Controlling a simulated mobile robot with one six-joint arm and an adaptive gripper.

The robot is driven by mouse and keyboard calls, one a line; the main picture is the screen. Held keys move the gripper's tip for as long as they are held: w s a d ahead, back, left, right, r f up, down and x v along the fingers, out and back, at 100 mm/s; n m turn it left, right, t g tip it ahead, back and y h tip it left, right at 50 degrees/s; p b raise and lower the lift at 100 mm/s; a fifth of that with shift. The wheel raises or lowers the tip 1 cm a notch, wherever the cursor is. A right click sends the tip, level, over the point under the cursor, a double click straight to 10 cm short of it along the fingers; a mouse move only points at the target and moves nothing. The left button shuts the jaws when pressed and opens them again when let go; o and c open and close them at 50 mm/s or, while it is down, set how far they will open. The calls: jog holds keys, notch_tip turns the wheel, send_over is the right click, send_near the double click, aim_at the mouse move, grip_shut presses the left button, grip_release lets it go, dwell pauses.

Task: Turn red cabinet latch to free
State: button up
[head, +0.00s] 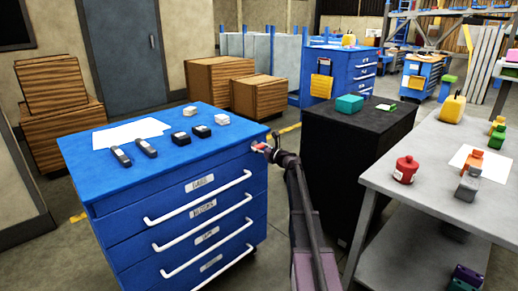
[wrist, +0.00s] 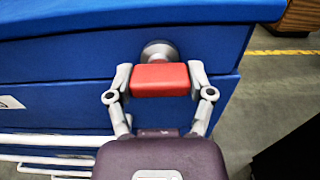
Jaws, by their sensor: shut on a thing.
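The red latch (wrist: 160,79) sits on a round grey mount (wrist: 159,52) at the upper right of the blue cabinet's front, close under its top edge. In the wrist view its bar lies level across the picture. My gripper (wrist: 160,82) is shut on the latch, with one finger at each end of the red bar. In the head view the latch (head: 259,147) is small and partly hidden by my gripper (head: 268,150). The blue cabinet (head: 110,208) has several labelled drawers with white handles, and these look closed.
White paper, two dark handheld items and several small blocks (head: 201,131) lie on the cabinet top. A black cabinet (head: 340,150) stands close to the right of my arm. A grey table (head: 420,187) with a red container (head: 405,169) is further right.

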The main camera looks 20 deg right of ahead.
jog(key=shift+n, duration=0.5)
jog(key=n, duration=1.2)
jog(key=shift+n, duration=0.3)
jog(key=n, duration=0.4)
jog(key=shift+w, duration=0.1)
jog(key=shift+n, duration=0.3)
jog(key=o, duration=1.1)
jog(key=shift+d, duration=0.1)
